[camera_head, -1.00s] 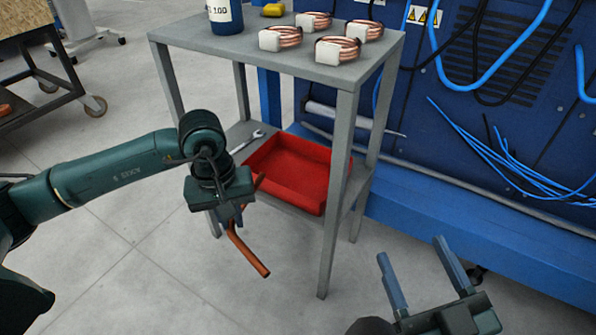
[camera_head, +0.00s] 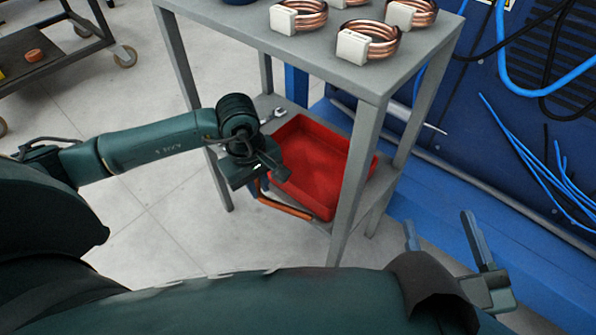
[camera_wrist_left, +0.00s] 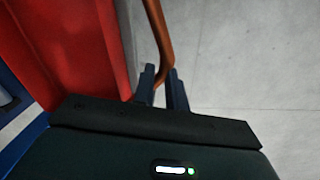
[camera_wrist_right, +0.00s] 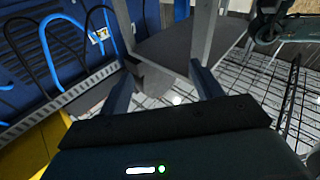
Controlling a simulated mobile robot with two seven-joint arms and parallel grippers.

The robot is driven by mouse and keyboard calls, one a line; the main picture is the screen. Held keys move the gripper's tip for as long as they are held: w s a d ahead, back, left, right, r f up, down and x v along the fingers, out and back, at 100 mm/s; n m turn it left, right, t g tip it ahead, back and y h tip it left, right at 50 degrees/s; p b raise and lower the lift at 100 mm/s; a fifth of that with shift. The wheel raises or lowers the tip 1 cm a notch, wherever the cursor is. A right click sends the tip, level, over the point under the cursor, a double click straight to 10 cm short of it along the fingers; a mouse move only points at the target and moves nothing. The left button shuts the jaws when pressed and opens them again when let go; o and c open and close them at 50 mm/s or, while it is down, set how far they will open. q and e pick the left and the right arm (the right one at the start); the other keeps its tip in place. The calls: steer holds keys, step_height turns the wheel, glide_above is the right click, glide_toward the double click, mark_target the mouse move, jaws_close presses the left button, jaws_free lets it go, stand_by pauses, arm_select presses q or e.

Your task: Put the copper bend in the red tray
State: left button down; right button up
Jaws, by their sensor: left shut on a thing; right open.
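The copper bend (camera_head: 285,208) is an orange-brown bent tube. My left gripper (camera_head: 260,180) is shut on it, beside the near left side of the red tray, and the bend's free end points right along the tray's front. In the left wrist view the bend (camera_wrist_left: 157,35) rises from between the left gripper's fingertips (camera_wrist_left: 162,72). The red tray (camera_head: 312,165) looks empty and sits on the cart's lower shelf; its red wall (camera_wrist_left: 75,50) fills the left of that wrist view. My right gripper (camera_head: 440,228) is open and empty, right of the cart; its spread fingers (camera_wrist_right: 160,78) show in the right wrist view.
The grey cart's top shelf (camera_head: 340,85) holds several copper coils (camera_head: 368,42) above the tray. A cart leg (camera_head: 355,180) stands in front of the tray's right part. A wrench (camera_head: 274,115) lies behind the tray. A blue cabinet (camera_head: 520,110) is on the right.

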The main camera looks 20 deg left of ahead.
arm_select(q)
steer(key=b, duration=0.2)
glide_toward(295, 182)
steer(key=shift+w+d+f+b, duration=0.15)
steer(key=shift+f+b, duration=0.55)
steer(key=shift+f, duration=0.75)
step_height(295, 182, down, 4)
steer(key=shift+r+b, duration=0.2)
steer(key=shift+b, duration=0.75)
steer(key=shift+r, duration=0.1)
arm_select(e)
steer(key=r+t+y, duration=0.1)
steer(key=r, duration=0.1)
steer(key=w+r+n+y, duration=0.1)
steer(key=shift+w+a+r+n+t+y, duration=0.1)
steer(key=shift+r+n+t+y, duration=0.2)
steer(key=shift+r+t+y, duration=0.1)
